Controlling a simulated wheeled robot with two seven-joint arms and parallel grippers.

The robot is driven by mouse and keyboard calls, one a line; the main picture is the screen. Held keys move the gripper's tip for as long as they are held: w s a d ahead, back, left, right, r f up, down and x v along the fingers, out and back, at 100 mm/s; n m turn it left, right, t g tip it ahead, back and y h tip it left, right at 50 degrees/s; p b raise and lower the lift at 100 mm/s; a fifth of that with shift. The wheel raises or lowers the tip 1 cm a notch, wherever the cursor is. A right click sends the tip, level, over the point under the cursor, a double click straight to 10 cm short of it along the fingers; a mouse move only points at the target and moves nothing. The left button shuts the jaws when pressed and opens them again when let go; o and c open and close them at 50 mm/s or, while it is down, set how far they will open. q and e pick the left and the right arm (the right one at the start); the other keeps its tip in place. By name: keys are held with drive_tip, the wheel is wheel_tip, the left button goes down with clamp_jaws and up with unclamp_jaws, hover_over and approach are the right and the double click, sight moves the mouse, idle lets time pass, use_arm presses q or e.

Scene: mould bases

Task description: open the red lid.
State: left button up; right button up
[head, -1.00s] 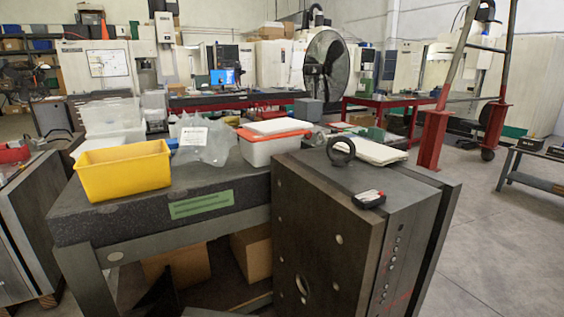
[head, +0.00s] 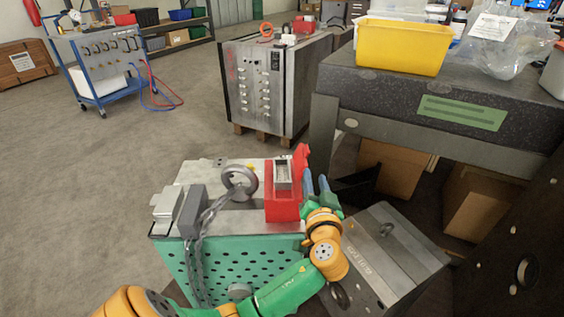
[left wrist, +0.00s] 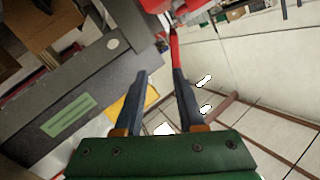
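A red box (head: 283,205) sits on top of the green perforated cart at the lower middle of the head view. Its top is uncovered, with a grey and whitish inside showing. The red lid (head: 301,160) stands raised along the box's right side. My left gripper (head: 316,180) is just right of the lid, fingers pointing up and spread apart. In the left wrist view the two fingers (left wrist: 158,75) are apart with nothing held between them. A narrow red edge (left wrist: 174,48) lies by the right fingertip; I cannot tell whether they touch. My right gripper is out of view.
A metal ring (head: 240,182), a chain (head: 206,217) and grey blocks share the cart top. A steel mould block (head: 385,250) is right of my arm. A dark stone table with a yellow bin (head: 402,46) stands behind right.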

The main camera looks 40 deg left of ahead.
sight(308, 155)
use_arm(q)
drive_tip(key=shift+n+y, duration=0.7)
drive_tip(key=w+a+r, duration=0.1)
drive_tip(key=a, duration=0.1)
drive_tip(key=w+a, duration=0.2)
drive_tip(key=w+a+r, duration=0.1)
drive_tip(key=w+a, duration=0.1)
drive_tip(key=shift+r, duration=0.3)
drive_tip(key=c, duration=0.6)
clamp_jaws()
drive_tip(key=shift+f, duration=0.15)
